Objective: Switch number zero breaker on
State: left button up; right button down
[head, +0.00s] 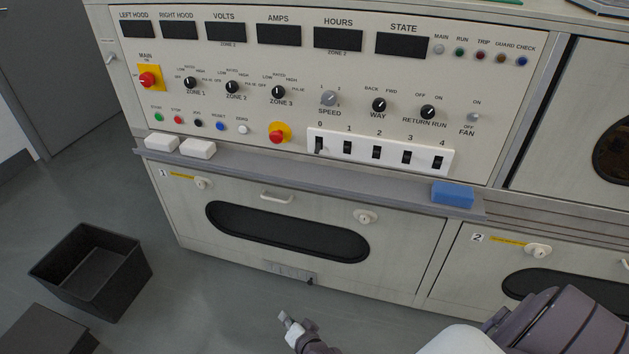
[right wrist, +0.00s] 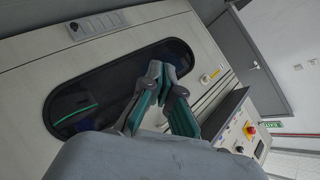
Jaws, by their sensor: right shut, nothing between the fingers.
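The number zero breaker (head: 319,146) is the leftmost switch on a white breaker strip (head: 333,136) in the head view, under the label 0. Its lever looks a little different from the black ones beside it, but its position is too small to tell. My right gripper (head: 284,318) is low at the bottom middle, well below the strip and touching nothing there. In the right wrist view its fingers (right wrist: 166,74) are shut and empty, in front of a dark oval window (right wrist: 90,95). My left gripper is not in view.
A grey ledge (head: 320,182) runs below the panel, with two white blocks (head: 198,149) at left and a blue block (head: 452,194) at right. A red emergency knob (head: 278,136) sits left of the strip. A black bin (head: 90,268) stands on the floor at left.

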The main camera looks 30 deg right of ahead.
jog(key=w+d+r+m+t+h+b, duration=0.2)
jog(key=w+r+m+t+b, duration=0.1)
jog(key=w+r+m, duration=0.5)
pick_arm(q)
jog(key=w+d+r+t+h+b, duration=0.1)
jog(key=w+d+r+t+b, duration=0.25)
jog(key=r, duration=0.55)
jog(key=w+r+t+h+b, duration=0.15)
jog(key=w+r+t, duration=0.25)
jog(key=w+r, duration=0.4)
pick_arm(e)
jog(key=m+g+h+b, duration=0.45)
jog(key=m+h, duration=0.85)
jog(key=m, duration=1.4)
send_near(318, 148)
notch_tip(318, 148, down, 4)
jog(key=s+a+t+b, duration=0.1)
jog(key=s+t, duration=0.1)
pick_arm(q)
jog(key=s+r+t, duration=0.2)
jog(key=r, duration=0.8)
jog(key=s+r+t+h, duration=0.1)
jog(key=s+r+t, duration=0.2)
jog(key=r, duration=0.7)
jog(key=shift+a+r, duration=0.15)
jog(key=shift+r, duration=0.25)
pick_arm(e)
jog(key=shift+w+a+f, duration=0.1)
jog(key=shift+w+f, duration=0.05)
